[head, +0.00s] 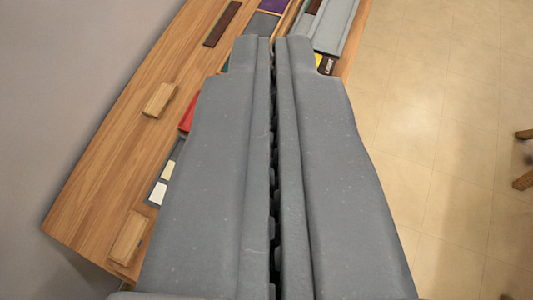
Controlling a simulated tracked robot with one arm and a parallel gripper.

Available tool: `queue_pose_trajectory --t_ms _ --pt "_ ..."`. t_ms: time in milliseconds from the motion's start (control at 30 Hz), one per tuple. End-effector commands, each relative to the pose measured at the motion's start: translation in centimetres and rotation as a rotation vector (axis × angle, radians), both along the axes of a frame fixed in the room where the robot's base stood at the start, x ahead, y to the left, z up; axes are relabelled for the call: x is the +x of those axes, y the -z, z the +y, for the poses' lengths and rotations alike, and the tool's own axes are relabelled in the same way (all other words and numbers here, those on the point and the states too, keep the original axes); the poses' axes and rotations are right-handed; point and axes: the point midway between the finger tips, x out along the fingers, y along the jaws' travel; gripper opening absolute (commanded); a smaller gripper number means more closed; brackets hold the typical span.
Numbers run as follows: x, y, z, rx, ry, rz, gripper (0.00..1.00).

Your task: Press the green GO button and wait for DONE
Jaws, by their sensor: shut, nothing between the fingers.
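My gripper (272,42) fills the middle of the view, its two long grey fingers pointing away from me over the table. The fingers are together with only a thin dark gap between them, and nothing shows in it. I cannot make out a green GO button or a DONE sign. A small sliver of dark green (225,66) shows at the left edge of the left finger, too little to tell what it is. The fingers hide much of the table's middle.
The wooden table (110,165) runs diagonally, with wooden blocks (160,99) (128,238) and a dark brown strip (222,24) on it. Red (187,114), pale (163,182), purple (273,5) and yellow (318,61) pieces peek out around the fingers. A grey tray-like piece (338,28) lies upper right. Tiled floor (440,130) is right.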

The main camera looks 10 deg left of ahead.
Motion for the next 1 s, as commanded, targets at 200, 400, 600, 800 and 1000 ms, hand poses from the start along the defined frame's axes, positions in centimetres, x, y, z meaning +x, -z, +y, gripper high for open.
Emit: queue_pose_trajectory --t_ms 200,400,600,800,1000 --pt "4.3 2.4 0.1 0.029 0.014 0.105 0.00" --pt "7.8 4.9 0.2 0.053 0.029 0.202 0.00" --pt "11.0 8.0 0.4 0.077 0.048 0.300 0.00" --pt "13.8 11.4 0.5 0.098 0.068 0.400 0.00" --pt "16.2 15.0 0.7 0.118 0.090 0.497 0.00"
